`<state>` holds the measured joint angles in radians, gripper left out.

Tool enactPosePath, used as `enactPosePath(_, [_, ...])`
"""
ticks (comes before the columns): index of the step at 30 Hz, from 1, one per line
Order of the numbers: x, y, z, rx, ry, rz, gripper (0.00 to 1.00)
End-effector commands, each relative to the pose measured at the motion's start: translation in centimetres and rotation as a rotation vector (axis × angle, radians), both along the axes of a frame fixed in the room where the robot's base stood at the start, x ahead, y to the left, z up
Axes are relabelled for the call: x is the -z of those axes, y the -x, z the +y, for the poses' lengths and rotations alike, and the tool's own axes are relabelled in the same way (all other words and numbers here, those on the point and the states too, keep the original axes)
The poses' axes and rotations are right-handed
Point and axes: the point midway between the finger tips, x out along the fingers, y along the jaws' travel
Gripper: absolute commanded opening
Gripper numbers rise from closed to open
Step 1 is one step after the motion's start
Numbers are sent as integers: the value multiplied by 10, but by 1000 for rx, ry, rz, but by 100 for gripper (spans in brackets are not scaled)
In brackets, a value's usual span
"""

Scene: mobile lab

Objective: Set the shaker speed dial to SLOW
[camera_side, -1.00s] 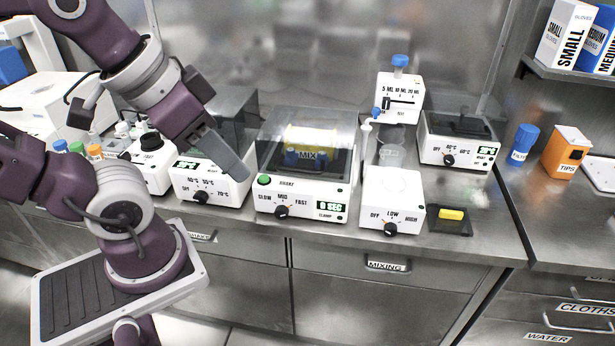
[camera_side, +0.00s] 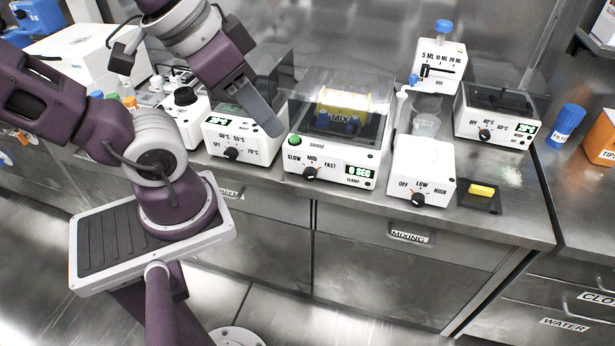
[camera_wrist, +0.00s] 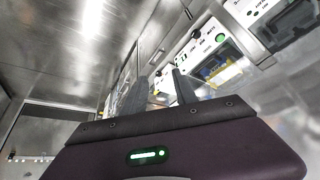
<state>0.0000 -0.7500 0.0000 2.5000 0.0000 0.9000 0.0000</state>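The shaker (camera_side: 362,150) is a white box with a clear lid, a green button and a display reading 0 SEC. Its black speed dial (camera_side: 310,173) sits low on the front under the labels SLOW, MID and FAST; its orange mark appears to point near MID. My gripper (camera_side: 274,128) is just left of the shaker in the side view, above and left of the dial, and apart from it. In the wrist view my gripper (camera_wrist: 160,76) has its two fingers apart with nothing held. The shaker (camera_wrist: 206,54) shows beyond the right finger there.
A heater-like box (camera_side: 215,145) with a similar dial stands left of the shaker. A white box with OFF, LOW and HIGH labels (camera_side: 425,165) stands close on its right. A dark pad with a yellow block (camera_side: 481,190) lies further right. The counter's front edge is clear.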

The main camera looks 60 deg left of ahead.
Motion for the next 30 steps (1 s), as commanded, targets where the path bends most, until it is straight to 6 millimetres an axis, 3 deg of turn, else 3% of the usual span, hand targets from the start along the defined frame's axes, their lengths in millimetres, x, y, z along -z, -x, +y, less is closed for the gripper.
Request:
enactPosePath(1, [0, 0, 0, 0, 0, 0, 38])
enactPosePath(3, [3, 0, 1, 23, -19, 24, 52])
enactPosePath(5, [13, 0, 4, 95, -75, 102, 52])
enactPosePath(8, [41, 1, 16, 355, -255, 345, 52])
enactPosePath(14, [93, -4, 55, 1095, -641, 944, 52])
enactPosePath(18, [123, -24, 77, 1639, -840, 1376, 52])
enactPosePath(23, [168, -59, 86, 2240, -977, 1925, 52])
enactPosePath(24, [182, -67, 86, -2137, 888, -1867, 52])
enactPosePath(30, [264, -91, 80, -1442, 436, -1460, 52])
